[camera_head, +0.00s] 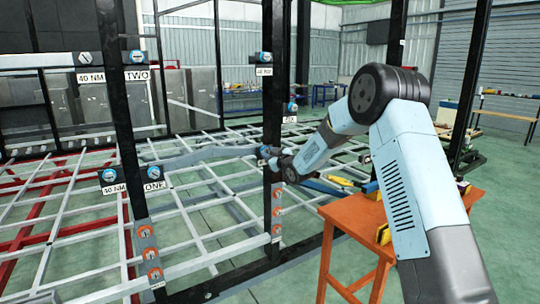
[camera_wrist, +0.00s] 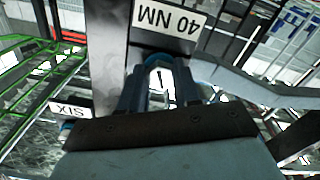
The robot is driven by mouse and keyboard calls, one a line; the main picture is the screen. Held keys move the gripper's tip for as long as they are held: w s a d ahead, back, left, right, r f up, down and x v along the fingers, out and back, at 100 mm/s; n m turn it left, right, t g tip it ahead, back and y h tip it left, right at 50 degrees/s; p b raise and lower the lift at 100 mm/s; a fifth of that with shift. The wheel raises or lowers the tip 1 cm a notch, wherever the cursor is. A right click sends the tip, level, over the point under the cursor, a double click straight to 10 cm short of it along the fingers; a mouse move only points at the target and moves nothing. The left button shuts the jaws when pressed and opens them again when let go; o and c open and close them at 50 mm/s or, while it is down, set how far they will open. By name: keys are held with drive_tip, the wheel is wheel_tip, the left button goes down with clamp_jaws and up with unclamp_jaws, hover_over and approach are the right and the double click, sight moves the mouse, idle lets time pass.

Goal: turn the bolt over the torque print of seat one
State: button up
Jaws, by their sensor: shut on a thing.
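The ONE print (camera_head: 153,186) is on the left post in the head view, with a blue-collared bolt (camera_head: 154,172) above it. Left of it is a torque print (camera_head: 114,188) ending in NM, with another blue-collared bolt (camera_head: 109,174) above it. My gripper (camera_head: 266,153) is away from these, at the middle post. In the wrist view my gripper (camera_wrist: 164,72) is shut on a blue-collared bolt (camera_wrist: 160,57) beside an upside-down 40 NM print (camera_wrist: 170,18). My fingers hide part of that bolt. A SIX print (camera_wrist: 70,108) shows at the lower left there.
The left post (camera_head: 125,120) and middle post (camera_head: 272,210) stand upright with grey rails between. Orange-centred seats (camera_head: 147,232) run down the posts. The TWO print (camera_head: 136,75) is high on the left post. An orange table (camera_head: 400,207) stands at right. A grey lattice covers the floor.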

drive_tip(key=n, duration=0.4)
drive_tip(key=shift+w+d+n, duration=0.1)
drive_tip(key=shift+n, duration=0.2)
idle(0.3)
drive_tip(key=o, duration=1.1)
drive_tip(key=shift+c, duration=0.2)
drive_tip(key=v, duration=1.3)
drive_tip(key=shift+s+d, duration=0.2)
drive_tip(key=shift+s, duration=0.05)
drive_tip(key=shift+f, duration=0.1)
